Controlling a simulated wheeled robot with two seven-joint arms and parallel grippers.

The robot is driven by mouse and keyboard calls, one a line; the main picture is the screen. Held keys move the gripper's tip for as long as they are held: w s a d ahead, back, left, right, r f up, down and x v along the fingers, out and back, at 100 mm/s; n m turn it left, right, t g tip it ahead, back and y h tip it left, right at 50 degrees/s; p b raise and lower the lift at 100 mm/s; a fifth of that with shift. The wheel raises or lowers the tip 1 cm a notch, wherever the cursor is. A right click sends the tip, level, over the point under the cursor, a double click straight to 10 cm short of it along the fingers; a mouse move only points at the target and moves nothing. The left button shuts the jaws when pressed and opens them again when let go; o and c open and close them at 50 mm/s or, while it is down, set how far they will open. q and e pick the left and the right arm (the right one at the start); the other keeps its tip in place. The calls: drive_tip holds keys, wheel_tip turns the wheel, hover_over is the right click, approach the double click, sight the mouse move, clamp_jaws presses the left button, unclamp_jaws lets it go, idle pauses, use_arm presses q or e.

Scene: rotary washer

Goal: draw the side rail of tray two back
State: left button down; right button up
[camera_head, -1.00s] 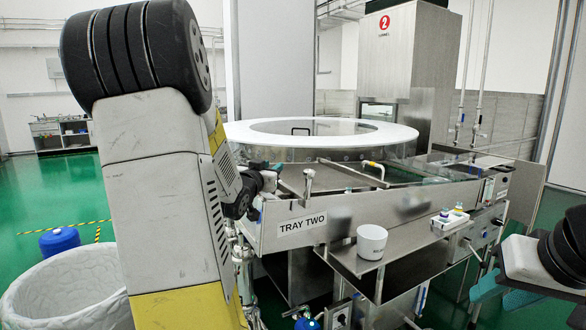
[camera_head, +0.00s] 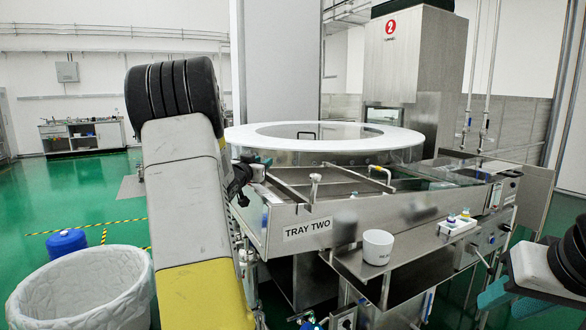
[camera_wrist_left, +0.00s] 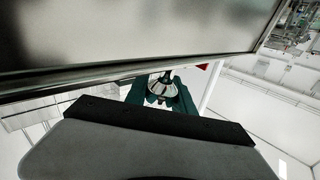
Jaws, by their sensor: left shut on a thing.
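Tray two (camera_head: 350,222) is a steel trough on the front of the washer, with a "TRAY TWO" label (camera_head: 307,230) on its face. A thin steel side rail (camera_head: 288,189) runs along its left end. My left gripper (camera_head: 262,163) is at the rail's far left end, partly hidden by my arm. In the left wrist view my teal fingers (camera_wrist_left: 160,92) close around a round metal piece below a long steel edge (camera_wrist_left: 100,73); which part of the rail this is, I cannot tell. My right gripper (camera_head: 500,295) shows partly at the lower right, its fingertips unclear.
The round washer with a white rim (camera_head: 400,138) stands behind the tray. A white cup (camera_head: 377,247) and a small holder with bottles (camera_head: 457,224) sit on the front shelf. A lined white bin (camera_head: 85,290) and a blue container (camera_head: 66,243) stand on the green floor at left.

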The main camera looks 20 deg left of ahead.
use_arm(q)
drive_tip(key=shift+w+a, duration=0.45)
drive_tip(key=shift+a, duration=0.15)
drive_tip(key=c, duration=1.1)
unclamp_jaws()
drive_tip(key=shift+o, duration=0.2)
drive_tip(key=s, duration=0.8)
drive_tip(key=shift+d, duration=0.35)
drive_tip(key=shift+w, duration=0.1)
